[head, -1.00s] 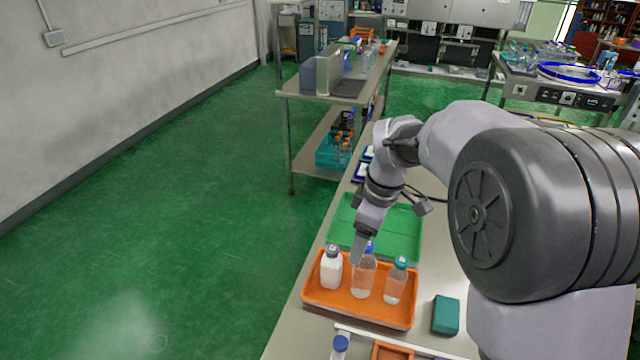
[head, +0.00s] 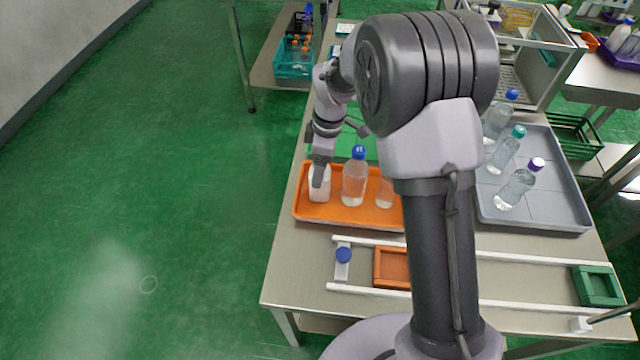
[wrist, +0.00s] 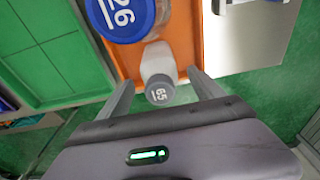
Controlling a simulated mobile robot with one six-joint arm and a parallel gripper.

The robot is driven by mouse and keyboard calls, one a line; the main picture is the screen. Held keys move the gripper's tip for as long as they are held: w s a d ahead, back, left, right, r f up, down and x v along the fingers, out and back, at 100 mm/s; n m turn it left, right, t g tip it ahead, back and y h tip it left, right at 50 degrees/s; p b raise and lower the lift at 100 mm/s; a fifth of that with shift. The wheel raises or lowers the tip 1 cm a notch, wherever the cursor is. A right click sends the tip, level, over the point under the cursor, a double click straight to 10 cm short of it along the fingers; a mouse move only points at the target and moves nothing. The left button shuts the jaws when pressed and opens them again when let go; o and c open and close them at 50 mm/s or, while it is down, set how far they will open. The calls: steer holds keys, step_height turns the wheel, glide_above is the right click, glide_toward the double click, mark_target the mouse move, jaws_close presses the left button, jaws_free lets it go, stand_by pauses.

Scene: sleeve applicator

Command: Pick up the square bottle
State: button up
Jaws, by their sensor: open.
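The square bottle, a white one with a grey cap marked 65, stands upright in the left part of the orange tray (head: 350,217). In the head view its white body (head: 320,196) is partly hidden behind my gripper (head: 318,180). In the wrist view the bottle (wrist: 157,62) shows in the middle, cap towards the camera. My gripper (wrist: 162,88) is open, with one finger on each side of the cap. I cannot tell how far down the fingers reach. Nothing is held.
A clear bottle with a blue cap (head: 354,180) stands just right of the white one. Another clear bottle (head: 384,193) is partly hidden by my arm. A green tray (head: 350,146) lies behind. A grey tray (head: 545,217) with several clear bottles is at the right.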

steer(key=f, duration=0.3)
steer(key=shift+a+f+b, duration=0.15)
steer(key=shift+a+b, duration=0.05)
steer(key=shift+b, duration=0.2)
steer(key=shift+r, duration=0.2)
steer(key=shift+c, duration=0.3)
